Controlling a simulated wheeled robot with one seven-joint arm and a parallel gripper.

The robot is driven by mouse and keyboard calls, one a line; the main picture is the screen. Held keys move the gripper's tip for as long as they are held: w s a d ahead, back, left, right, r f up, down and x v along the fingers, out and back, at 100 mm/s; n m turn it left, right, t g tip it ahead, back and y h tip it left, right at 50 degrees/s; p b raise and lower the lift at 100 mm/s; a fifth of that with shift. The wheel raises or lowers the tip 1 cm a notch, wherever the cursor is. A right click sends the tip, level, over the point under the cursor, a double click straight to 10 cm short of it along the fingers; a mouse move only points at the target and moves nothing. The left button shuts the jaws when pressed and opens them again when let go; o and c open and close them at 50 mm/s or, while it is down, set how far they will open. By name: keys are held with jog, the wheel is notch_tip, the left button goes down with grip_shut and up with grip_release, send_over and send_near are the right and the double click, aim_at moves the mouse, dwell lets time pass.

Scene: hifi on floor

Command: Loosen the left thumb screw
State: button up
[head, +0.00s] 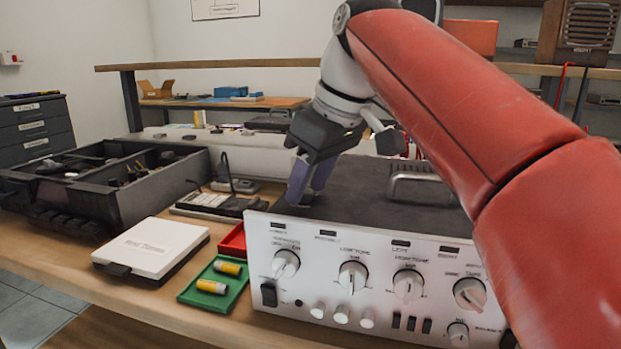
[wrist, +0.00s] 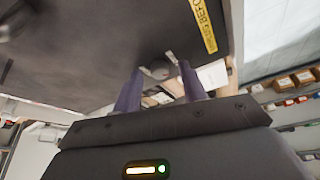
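The silver amplifier (head: 350,262) with a dark top cover stands on the bench in the head view. In the wrist view a small round grey knob (wrist: 160,70), apparently the left thumb screw, shows near the cover's edge. My gripper (head: 303,197) is over the cover's left part and hides the screw in the head view. In the wrist view my gripper (wrist: 161,67) has its two purple fingers apart, with the screw between their tips in the picture. A gap shows on both sides of the screw; I cannot tell the depth.
A yellow label (wrist: 203,25) is on the amplifier near the screw. A metal handle (head: 420,186) rises from the cover to the right. Left of the amplifier are a green tray (head: 235,290) with batteries, a red tray (head: 234,240), a white case (head: 150,248) and a dark drawer box (head: 150,195).

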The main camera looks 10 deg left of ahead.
grip_shut()
jog(key=shift+n, duration=0.4)
jog(key=shift+w+n+g, duration=0.2)
jog(key=shift+n+g, duration=0.5)
jog(key=shift+n, duration=0.5)
jog(key=shift+n+g, duration=0.5)
jog(key=shift+n, duration=1)
grip_release()
